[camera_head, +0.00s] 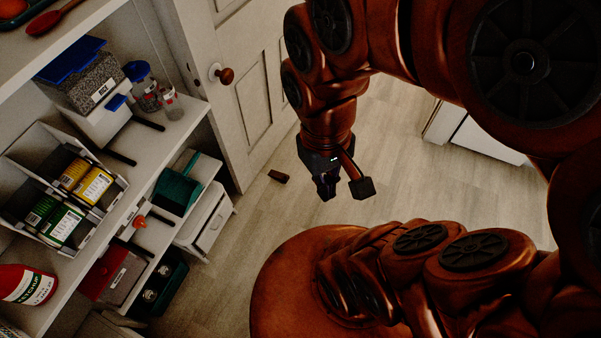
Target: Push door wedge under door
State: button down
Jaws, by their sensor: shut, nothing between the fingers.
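The door wedge (278,176) is a small dark brown block lying on the pale wooden floor, near the bottom corner of the door. The white panelled door (262,100) has a round copper-brown knob (222,75). My gripper (326,196) points downward, to the right of the wedge and apart from it. It is shut and holds nothing. How high it is above the floor, and whether the wedge touches the door, I cannot tell.
A white shelf unit (190,115) with jars, cans and bins fills the left side. A white drawer unit (212,222) stands low beside the door. A white cabinet (485,138) is at the right. Open floor (400,185) lies between.

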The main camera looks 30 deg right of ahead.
aim_at(284, 178)
jog(key=z, duration=0.25)
jog(key=i, duration=0.65)
jog(key=u, duration=0.95)
